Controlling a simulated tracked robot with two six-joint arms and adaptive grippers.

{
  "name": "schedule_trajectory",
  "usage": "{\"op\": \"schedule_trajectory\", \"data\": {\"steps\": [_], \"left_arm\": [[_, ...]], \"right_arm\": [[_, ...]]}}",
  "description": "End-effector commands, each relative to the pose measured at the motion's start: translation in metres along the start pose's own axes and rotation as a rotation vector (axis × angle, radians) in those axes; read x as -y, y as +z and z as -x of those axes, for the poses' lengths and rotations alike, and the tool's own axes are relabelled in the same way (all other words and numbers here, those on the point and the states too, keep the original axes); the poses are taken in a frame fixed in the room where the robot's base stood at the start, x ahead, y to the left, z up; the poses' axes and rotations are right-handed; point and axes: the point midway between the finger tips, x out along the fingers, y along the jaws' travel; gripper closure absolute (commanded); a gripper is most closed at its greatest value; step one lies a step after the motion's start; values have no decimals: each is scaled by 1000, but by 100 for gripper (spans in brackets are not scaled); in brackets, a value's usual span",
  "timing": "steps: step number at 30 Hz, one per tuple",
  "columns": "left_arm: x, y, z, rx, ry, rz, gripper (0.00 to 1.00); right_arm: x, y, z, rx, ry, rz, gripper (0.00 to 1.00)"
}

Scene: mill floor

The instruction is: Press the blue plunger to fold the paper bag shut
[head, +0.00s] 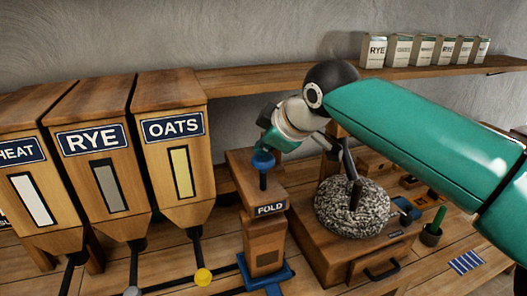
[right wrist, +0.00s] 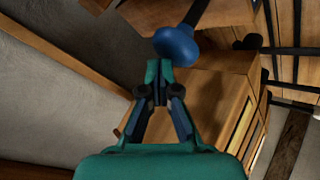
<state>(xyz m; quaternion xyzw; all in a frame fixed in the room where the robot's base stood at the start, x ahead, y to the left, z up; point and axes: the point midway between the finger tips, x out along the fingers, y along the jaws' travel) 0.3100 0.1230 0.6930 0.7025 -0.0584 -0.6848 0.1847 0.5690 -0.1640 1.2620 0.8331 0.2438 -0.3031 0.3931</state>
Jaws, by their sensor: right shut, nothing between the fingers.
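The blue plunger (head: 263,161) has a rounded knob on a dark rod, on top of the wooden FOLD station (head: 270,209). The knob (right wrist: 177,45) also shows in the right wrist view, just beyond the fingertips. My right gripper (head: 266,146) is at the knob's upper side in the head view. Its fingers (right wrist: 158,72) are shut with nothing between them. I cannot tell whether they touch the knob. A brown upright shape (head: 265,243), apparently the paper bag, stands under the FOLD sign on a blue base (head: 266,277). My left gripper is not in view.
Wooden WHEAT, RYE and OATS hoppers (head: 172,150) stand to the left. A speckled round millstone (head: 352,208) on a wooden stand is close on the right, under my right arm. A shelf (head: 290,78) with several labelled bags runs along the wall.

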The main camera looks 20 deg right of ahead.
Motion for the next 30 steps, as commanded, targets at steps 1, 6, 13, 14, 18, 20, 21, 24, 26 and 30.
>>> {"op": "schedule_trajectory", "data": {"steps": [1,6,13,14,18,20,21,24,26,30], "left_arm": [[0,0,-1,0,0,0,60],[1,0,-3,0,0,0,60],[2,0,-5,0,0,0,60],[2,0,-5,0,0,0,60],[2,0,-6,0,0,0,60],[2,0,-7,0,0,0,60],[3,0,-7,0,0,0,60],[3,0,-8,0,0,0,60],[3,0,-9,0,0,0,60],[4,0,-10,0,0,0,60]], "right_arm": [[1,1,-1,2,-1,0,100],[2,2,-3,2,-1,0,100],[4,4,-5,3,-1,0,100],[4,4,-5,3,-1,0,100],[4,5,-6,3,-2,0,100],[5,6,-7,3,-2,0,100],[5,6,-7,3,-2,0,100],[6,6,-8,3,-2,0,100],[6,7,-8,3,-2,0,100],[7,8,-10,3,-2,0,100]]}}
